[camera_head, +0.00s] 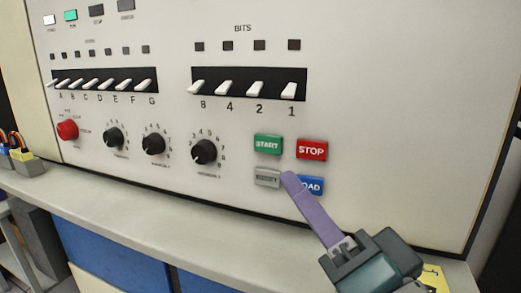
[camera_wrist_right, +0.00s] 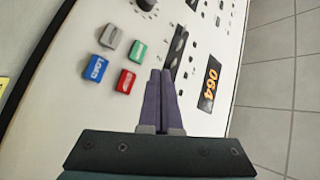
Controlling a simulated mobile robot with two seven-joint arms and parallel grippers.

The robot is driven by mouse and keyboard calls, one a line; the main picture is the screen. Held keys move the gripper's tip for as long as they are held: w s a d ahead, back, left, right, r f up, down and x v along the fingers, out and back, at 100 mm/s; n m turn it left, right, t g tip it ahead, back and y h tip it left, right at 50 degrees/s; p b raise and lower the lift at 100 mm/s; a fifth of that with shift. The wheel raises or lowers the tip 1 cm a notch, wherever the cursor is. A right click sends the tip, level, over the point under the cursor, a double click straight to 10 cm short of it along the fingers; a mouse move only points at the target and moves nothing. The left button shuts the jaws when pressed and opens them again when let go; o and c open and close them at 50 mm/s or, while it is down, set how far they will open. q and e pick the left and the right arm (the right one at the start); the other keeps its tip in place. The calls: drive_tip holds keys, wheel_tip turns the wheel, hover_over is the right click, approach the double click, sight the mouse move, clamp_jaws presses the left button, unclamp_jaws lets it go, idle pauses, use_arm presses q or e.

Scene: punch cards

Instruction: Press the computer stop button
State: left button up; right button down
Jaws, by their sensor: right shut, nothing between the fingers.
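The red STOP button (camera_head: 312,149) is on the lower right of the upright cream panel, right of the green START button (camera_head: 268,144) and above the blue LOAD button (camera_head: 314,186). It also shows in the right wrist view (camera_wrist_right: 126,81), left of the fingers. My right gripper (camera_head: 290,178) is shut and empty. In the head view its purple fingertips lie below and left of STOP, over the gap between the grey button (camera_head: 267,178) and LOAD, partly hiding LOAD. In the right wrist view the fingers (camera_wrist_right: 160,75) are apart from STOP. My left gripper is out of view.
The panel (camera_head: 420,110) also carries rows of white toggle switches (camera_head: 255,89), black dials (camera_head: 204,151) and a red knob (camera_head: 67,129). A narrow pale ledge (camera_head: 130,198) runs below it. Cable-topped blocks (camera_head: 27,163) stand at the left. The panel's right part is bare.

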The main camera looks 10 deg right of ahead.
sight(302, 145)
drive_tip(key=w+d+b, duration=0.2)
drive_tip(key=w+d, duration=0.2)
drive_tip(key=w, duration=0.3)
drive_tip(key=shift+d+b, duration=0.35)
drive_tip(key=shift+b, duration=0.05)
drive_tip(key=shift+w, duration=0.2)
idle(1.6)
drive_tip(key=shift+w+d, duration=0.25)
drive_tip(key=shift+w+d+b, duration=0.25)
drive_tip(key=shift+w+b, duration=0.1)
idle(0.8)
drive_tip(key=shift+s, duration=0.1)
drive_tip(key=shift+s+a+p, duration=0.45)
drive_tip(key=shift+s+a, duration=0.05)
drive_tip(key=shift+s, duration=0.1)
drive_tip(key=shift+s, duration=0.1)
